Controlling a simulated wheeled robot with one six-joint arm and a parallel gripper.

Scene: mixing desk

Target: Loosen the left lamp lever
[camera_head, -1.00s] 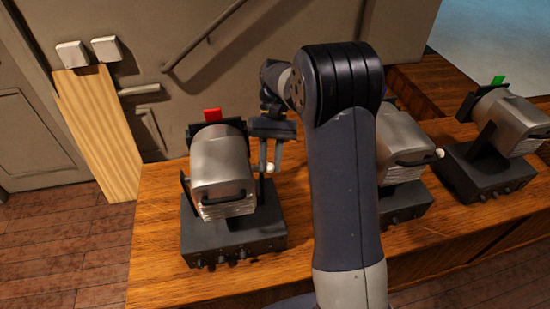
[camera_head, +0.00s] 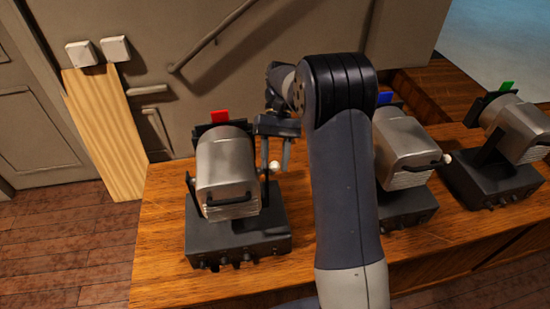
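The left lamp (camera_head: 227,178) is a grey metal spotlight with a red flag (camera_head: 219,117) on top, held in a dark yoke on a dark base (camera_head: 238,240). Its lever shows as a small white knob (camera_head: 275,166) at the lamp's right side. My gripper (camera_head: 276,168) points down beside the lamp, just right of the lamp head. Its two fingers are apart, and the knob appears between them near the tips. I cannot tell whether either finger touches the lever. The lever's shaft is mostly hidden.
My arm covers the middle of the view. A blue-flagged lamp (camera_head: 405,155) and a green-flagged lamp (camera_head: 515,130) stand to the right on the wooden desk (camera_head: 165,225). A wall with a handrail (camera_head: 212,37) rises behind. The desk's left end is clear.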

